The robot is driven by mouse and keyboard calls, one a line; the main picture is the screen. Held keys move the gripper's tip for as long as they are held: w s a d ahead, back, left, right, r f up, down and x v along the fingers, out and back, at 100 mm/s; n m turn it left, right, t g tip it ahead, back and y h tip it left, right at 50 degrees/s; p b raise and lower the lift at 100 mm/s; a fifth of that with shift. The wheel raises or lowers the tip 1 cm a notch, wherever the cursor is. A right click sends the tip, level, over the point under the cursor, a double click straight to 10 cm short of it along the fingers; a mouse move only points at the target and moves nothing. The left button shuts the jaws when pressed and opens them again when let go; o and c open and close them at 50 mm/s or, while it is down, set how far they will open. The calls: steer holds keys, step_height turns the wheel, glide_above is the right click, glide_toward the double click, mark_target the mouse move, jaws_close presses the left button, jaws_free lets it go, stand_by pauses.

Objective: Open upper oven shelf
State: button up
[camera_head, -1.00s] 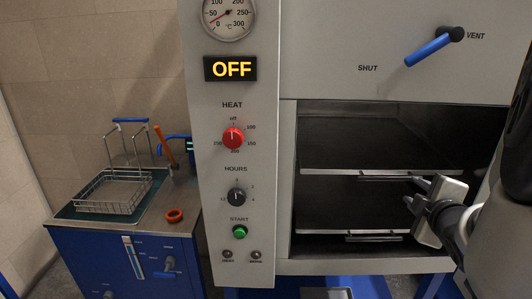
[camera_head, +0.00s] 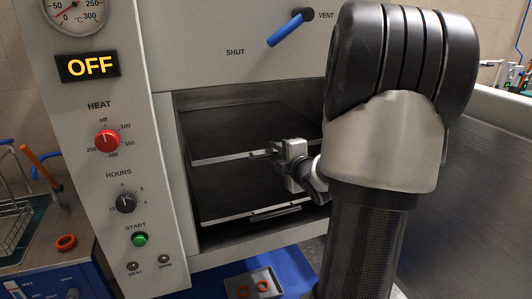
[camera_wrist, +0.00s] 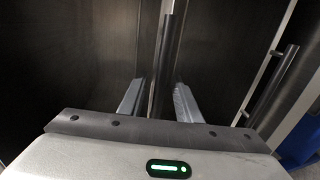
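The upper oven shelf (camera_head: 235,126) is a dark plate with a light front edge and a handle bar, inside the open oven chamber. My gripper (camera_head: 279,149) is at the front of this shelf, by its handle. In the wrist view my gripper (camera_wrist: 157,98) is open, with one finger on each side of the upper shelf's handle bar (camera_wrist: 166,62). A gap shows between the left finger and the bar; contact on the right is unclear. My arm hides the right side of the oven opening in the head view.
The lower shelf (camera_head: 235,190) sits below with its own handle (camera_head: 275,213), which also shows at right in the wrist view (camera_wrist: 272,85). A grey tray with orange rings (camera_head: 272,276) is below the oven. The control panel (camera_head: 120,170) stands left.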

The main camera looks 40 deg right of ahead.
mark_target(272, 151)
steer(key=shift+x, duration=1.75)
steer(key=shift+s, duration=0.1)
jaws_close()
steer(key=shift+f, duration=0.1)
